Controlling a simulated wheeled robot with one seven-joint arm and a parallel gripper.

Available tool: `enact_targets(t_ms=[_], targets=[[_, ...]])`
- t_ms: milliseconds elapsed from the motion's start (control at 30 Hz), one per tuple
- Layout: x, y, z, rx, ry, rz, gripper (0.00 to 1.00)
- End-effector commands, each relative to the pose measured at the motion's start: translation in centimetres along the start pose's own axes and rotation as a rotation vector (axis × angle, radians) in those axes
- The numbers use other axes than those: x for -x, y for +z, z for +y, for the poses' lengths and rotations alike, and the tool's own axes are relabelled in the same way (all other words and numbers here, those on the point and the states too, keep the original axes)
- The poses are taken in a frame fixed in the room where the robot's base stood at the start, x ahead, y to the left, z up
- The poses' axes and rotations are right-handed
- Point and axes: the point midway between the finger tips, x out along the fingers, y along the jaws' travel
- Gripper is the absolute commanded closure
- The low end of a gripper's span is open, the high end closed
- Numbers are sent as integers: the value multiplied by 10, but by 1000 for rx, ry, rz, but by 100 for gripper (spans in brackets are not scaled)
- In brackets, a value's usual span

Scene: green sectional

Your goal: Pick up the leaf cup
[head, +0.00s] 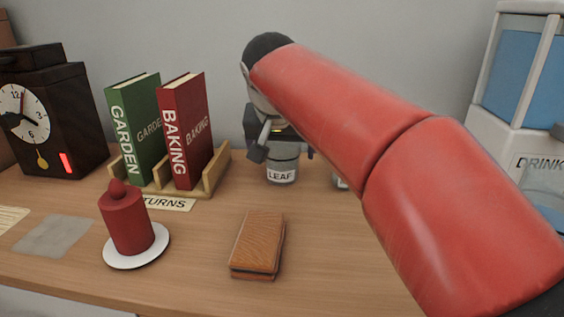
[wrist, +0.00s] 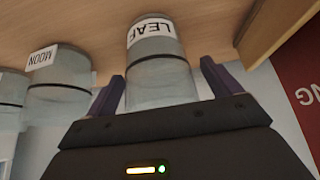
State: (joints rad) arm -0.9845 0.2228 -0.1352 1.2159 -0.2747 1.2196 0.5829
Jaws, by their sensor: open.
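The leaf cup (head: 282,170) is a clear cup with a white LEAF label, upright on the wooden desk near the wall. My gripper (head: 281,146) is over its upper part in the head view and partly hides it. In the wrist view the picture is upside down, and the leaf cup (wrist: 160,72) shows between the two fingers of my gripper (wrist: 161,80). The fingers are open, one on each side, with a visible gap beside the cup on the right.
A similar cup labelled MOON (wrist: 58,88) stands beside it, and another is at the picture's edge. A book rack (head: 215,172) with two books (head: 135,130) is left of the leaf cup. A brown block (head: 258,245) and a red candle (head: 127,222) are in front.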

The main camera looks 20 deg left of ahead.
Motion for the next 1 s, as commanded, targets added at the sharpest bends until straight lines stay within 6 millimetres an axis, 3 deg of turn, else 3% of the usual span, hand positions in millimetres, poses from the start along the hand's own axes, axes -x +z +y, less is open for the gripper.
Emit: enact_targets(t_ms=[200,567,833,1000], targets=[[0,0,0,0,0,0,13],[0,0,0,-1,0,1,58],[3,-2,0,-1,0,1,58],[16,-11,0,-3,-1,3,58]])
